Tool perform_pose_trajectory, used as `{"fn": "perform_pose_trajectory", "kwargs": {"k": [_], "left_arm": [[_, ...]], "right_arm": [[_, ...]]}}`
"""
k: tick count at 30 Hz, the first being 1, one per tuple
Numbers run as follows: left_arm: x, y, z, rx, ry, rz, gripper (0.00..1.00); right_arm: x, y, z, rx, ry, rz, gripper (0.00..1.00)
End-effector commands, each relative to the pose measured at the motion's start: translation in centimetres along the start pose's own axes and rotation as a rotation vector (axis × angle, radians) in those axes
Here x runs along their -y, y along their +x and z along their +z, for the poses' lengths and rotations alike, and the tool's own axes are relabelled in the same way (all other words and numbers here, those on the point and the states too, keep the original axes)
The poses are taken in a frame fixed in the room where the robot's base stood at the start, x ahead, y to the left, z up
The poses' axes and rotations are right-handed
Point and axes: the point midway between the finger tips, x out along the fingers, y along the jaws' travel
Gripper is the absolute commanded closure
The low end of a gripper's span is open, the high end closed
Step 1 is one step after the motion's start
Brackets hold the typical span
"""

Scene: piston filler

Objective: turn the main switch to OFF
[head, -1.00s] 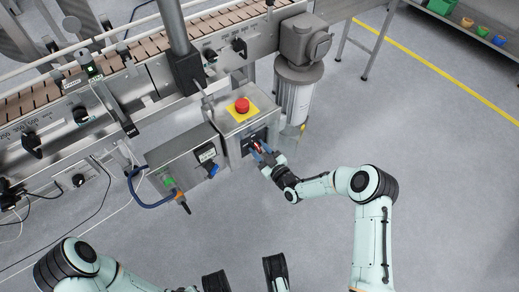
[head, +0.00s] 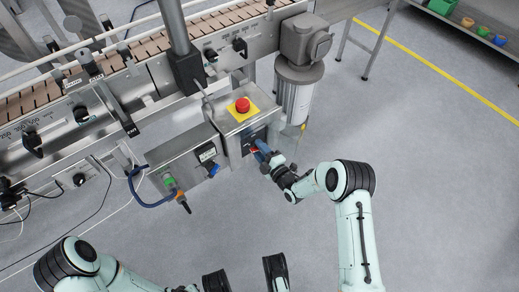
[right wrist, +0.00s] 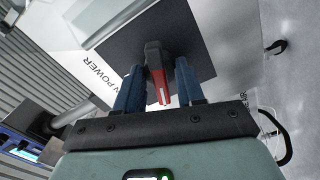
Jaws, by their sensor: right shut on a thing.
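The main switch is a red handle (right wrist: 157,72) on a dark square plate (right wrist: 190,40) with the lettering "POWER" beside it in the right wrist view. In the head view the red handle (head: 254,150) shows small on the front of the grey box below the red emergency button. My right gripper (head: 261,148) is at this handle, its blue fingers on either side. In the right wrist view the gripper (right wrist: 160,88) is shut on the handle, which points towards the palm. The switch's position marks are not readable.
The red emergency button (head: 242,105) on its yellow plate sits just above the switch. A second grey box (head: 180,160) with a blue knob (head: 214,170) and a green button stands to the left. A cylindrical motor (head: 294,95) is at the right. Floor in front is clear.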

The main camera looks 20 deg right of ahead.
Motion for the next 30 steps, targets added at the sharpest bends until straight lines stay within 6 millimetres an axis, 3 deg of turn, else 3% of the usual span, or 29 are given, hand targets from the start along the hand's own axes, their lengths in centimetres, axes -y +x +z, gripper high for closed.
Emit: {"fn": "perform_pose_trajectory", "kwargs": {"k": [15,30], "left_arm": [[-0.16,-0.14,-0.19,-0.007,0.002,0.003,1.00],[-0.19,-0.16,-0.23,-0.008,0.002,0.004,1.00]], "right_arm": [[0.04,-0.04,0.09,0.002,-0.323,0.000,0.92],[0.03,-0.06,0.17,0.003,-0.378,0.000,0.92]]}}
